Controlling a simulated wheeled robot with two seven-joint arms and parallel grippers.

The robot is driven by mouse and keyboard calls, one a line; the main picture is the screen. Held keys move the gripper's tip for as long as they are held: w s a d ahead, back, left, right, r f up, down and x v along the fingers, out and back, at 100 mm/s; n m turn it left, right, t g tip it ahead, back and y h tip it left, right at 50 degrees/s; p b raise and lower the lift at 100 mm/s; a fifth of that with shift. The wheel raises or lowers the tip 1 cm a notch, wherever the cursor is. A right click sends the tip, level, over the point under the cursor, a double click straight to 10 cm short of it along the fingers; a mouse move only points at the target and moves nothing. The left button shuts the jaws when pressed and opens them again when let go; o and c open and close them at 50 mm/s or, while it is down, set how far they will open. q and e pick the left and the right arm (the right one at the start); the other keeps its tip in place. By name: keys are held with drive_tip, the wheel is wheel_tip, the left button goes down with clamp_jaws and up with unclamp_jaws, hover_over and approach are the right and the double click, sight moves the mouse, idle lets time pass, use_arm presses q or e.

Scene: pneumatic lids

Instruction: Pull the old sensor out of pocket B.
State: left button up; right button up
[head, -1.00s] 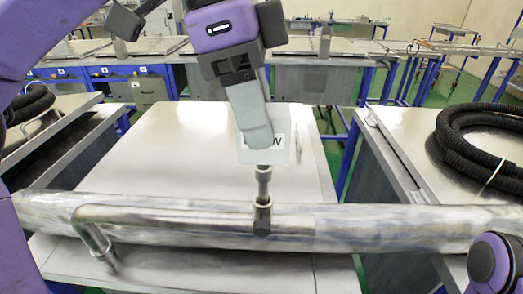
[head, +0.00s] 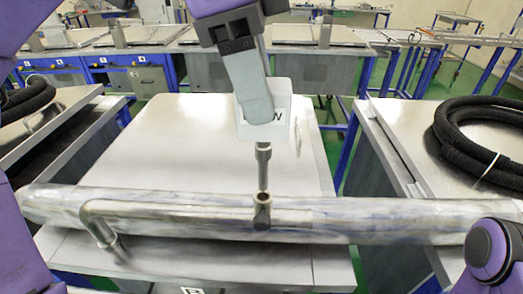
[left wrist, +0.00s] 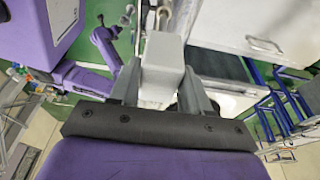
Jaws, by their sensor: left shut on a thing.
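The old sensor (head: 281,128) is a white block, its lettering partly covered by my finger, with a grey metal stem below. My left gripper (head: 259,112) is shut on the white block from above. In the left wrist view, the block (left wrist: 161,72) sits between the grey fingers. The stem hangs upright, its tip just above the round open mouth of the pocket (head: 262,213), a short metal fitting on the pipe. A small gap seems to separate them. No letter B is readable on the fitting. My right gripper is out of view.
The thick silvery pipe (head: 380,220) runs across the front, with a thinner bent tube (head: 160,208) joining the fitting from the left. A pale worktop (head: 180,150) lies behind, mostly clear. A coiled black hose (head: 478,140) lies on the right bench.

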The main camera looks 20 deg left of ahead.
use_arm(q)
drive_tip(key=shift+r, duration=0.1)
drive_tip(key=shift+d+p+v, duration=0.2)
drive_tip(key=shift+p+v, duration=0.4)
drive_tip(key=shift+v, duration=0.2)
drive_tip(key=shift+d+p+v, duration=0.15)
drive_tip(key=shift+p+v, duration=0.45)
drive_tip(key=shift+v, duration=0.2)
drive_tip(key=shift+d+p+v, duration=0.2)
drive_tip(key=shift+p+v, duration=0.4)
drive_tip(key=shift+v, duration=0.25)
drive_tip(key=shift+w, duration=0.15)
